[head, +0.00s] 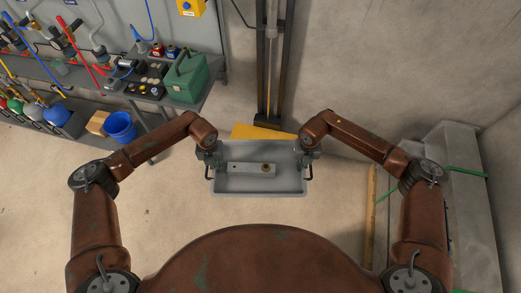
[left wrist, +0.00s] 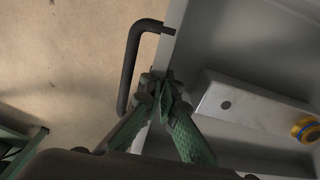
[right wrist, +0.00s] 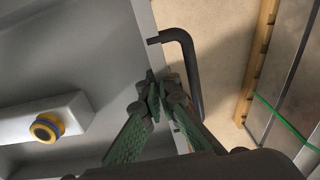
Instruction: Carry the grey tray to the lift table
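The grey tray (head: 258,184) is in front of me in the head view, between my two arms, and looks level. A light grey bar with a brass-coloured round fitting (head: 266,168) lies in it. My left gripper (left wrist: 167,78) is shut on the tray's left wall beside the black handle (left wrist: 128,70). My right gripper (right wrist: 157,80) is shut on the right wall beside the other handle (right wrist: 190,65). A yellow surface (head: 262,131), possibly the lift table, shows just beyond the tray, partly hidden by it.
A dark upright mast (head: 270,65) stands behind the yellow surface. A shelf with a green case (head: 186,76) and a blue bucket (head: 120,127) are at left. A grey block with green straps (head: 460,205) stands at right.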

